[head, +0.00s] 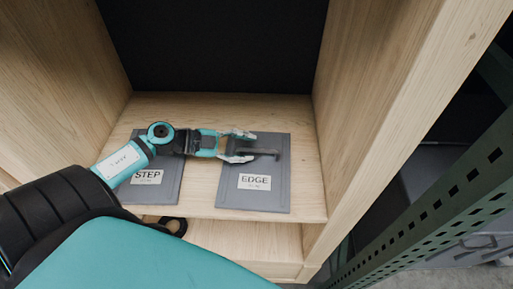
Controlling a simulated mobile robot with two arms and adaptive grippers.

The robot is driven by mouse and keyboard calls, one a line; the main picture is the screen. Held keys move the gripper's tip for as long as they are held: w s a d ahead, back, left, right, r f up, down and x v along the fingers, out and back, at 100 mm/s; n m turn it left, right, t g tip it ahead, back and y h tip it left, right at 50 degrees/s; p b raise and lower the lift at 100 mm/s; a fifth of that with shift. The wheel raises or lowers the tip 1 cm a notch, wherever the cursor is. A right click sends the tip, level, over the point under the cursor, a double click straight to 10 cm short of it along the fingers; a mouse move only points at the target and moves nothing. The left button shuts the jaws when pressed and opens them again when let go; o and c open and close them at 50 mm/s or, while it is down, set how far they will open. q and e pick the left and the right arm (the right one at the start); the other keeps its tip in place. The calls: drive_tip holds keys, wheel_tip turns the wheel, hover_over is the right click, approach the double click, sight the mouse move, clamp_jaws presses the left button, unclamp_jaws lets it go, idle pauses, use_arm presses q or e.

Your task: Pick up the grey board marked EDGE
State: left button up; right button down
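The grey board marked EDGE (257,199) lies flat on the wooden shelf. It has a white label near its front edge and a dark bar handle (268,152) towards its back. My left gripper (252,147) reaches in from the left, over the back part of this board. Its two pale fingers are apart, at the left end of the handle. I cannot tell whether they touch it. A second grey board marked STEP (160,192) lies to the left, partly hidden under my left arm. My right gripper is not in view.
The shelf (308,191) has wooden side walls left and right and a dark back panel (215,45). A green perforated metal post (440,205) stands outside at the right. A dark ring-shaped thing (181,228) shows below the shelf's front edge.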

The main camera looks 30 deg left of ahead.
sight(260, 150)
use_arm(q)
drive_tip(key=x, duration=0.1)
drive_tip(key=p+x, duration=0.1)
drive_tip(key=x, duration=0.2)
drive_tip(key=shift+d+p, duration=0.35)
drive_tip(key=shift+d, duration=0.2)
drive_tip(key=shift+w+d+f, duration=0.2)
drive_tip(key=shift+w+d, duration=0.1)
clamp_jaws()
